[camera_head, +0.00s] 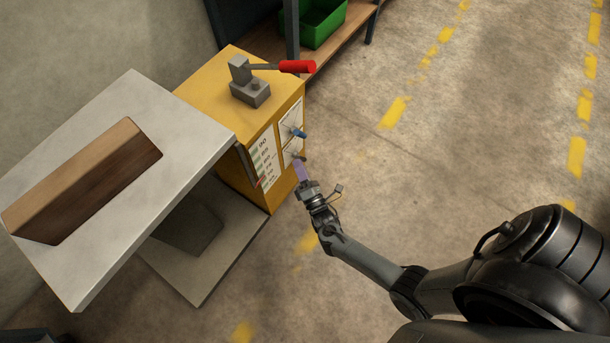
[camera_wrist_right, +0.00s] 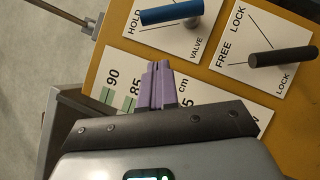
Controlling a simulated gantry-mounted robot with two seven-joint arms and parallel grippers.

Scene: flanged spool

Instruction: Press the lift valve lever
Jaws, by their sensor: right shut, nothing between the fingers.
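The lift valve lever looks to be the blue lever (camera_head: 299,133) on the side of a yellow cabinet (camera_head: 207,92). In the right wrist view the blue lever (camera_wrist_right: 171,13) lies across a white plate marked HOLD and VALVE. My right gripper (camera_head: 300,171) is in front of this panel, below the blue lever in the head view. In the wrist view its purple fingers (camera_wrist_right: 157,82) are shut and empty, over the scale plate, with a visible gap to the blue lever. My left gripper is not in view.
A black lever (camera_wrist_right: 283,57) on a FREE/LOCK plate sits right of the blue one. A red-handled lever (camera_head: 297,67) is on the cabinet top. A grey platform (camera_head: 175,112) carrying a brown block (camera_head: 85,185) juts out left. Floor on the right is clear.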

